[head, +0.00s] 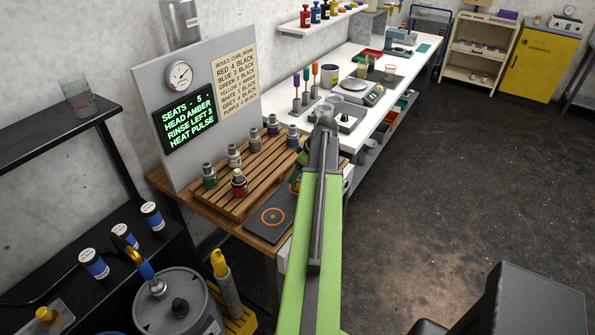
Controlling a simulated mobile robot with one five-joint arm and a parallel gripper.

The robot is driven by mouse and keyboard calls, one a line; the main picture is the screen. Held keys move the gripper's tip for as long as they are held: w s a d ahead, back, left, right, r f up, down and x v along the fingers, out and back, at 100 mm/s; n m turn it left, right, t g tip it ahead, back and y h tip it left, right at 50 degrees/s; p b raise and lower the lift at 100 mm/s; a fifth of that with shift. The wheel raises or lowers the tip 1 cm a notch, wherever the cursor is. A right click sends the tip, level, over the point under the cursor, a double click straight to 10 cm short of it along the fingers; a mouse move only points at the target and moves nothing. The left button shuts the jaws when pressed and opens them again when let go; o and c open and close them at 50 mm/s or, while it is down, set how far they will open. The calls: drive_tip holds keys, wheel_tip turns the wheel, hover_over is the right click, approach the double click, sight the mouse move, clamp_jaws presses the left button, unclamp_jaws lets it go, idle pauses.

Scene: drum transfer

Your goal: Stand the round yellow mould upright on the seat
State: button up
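A dark plate (262,236) with an orange ring (273,217), which looks like the seat, lies at the front of the wooden bench. No mould stands on the visible ring. A small yellow-orange piece (295,185) shows at the left edge of my green arm link. It may be part of the yellow mould, but the arm covers most of it, so I cannot tell. Several small grey cylinders with coloured caps or bands, including a red one (239,183), stand upright on a slatted wooden rack (252,170). My gripper is not visible; my arm link hides the area behind it.
A grey panel (203,83) with a lit text display (189,119) and a gauge stands behind the rack. A grey drum (180,305) and a yellow-topped bottle (220,262) are at the lower left. The floor (450,190) to the right is clear.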

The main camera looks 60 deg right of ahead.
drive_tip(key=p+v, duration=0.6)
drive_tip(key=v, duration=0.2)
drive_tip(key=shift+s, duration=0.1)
